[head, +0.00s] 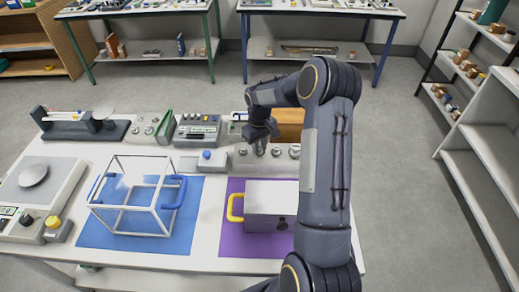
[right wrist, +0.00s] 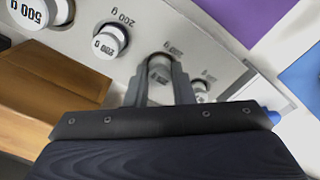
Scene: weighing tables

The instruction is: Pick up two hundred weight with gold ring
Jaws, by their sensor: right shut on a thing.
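My right gripper (head: 262,138) reaches down over the grey weight rack on the table in the head view. In the right wrist view its fingers (right wrist: 160,85) are shut on a grey metal weight (right wrist: 160,68), whose label is too blurred to read. I cannot tell whether that weight is clear of the rack. A weight marked 200 g (right wrist: 111,40) stands in the rack (right wrist: 135,60) beside the held one, outside the fingers. A bigger 500 g weight (right wrist: 30,10) is beyond it, and a smaller weight (right wrist: 201,88) is on the other side. No gold ring is clear on any weight. My left gripper is out of view.
A white-framed case (head: 135,195) stands on a blue mat (head: 100,236). A grey box (head: 265,205) with a yellow handle sits on a purple mat (head: 235,240). A scale (head: 35,180) is at the left, and a wooden block (head: 290,122) is behind the rack.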

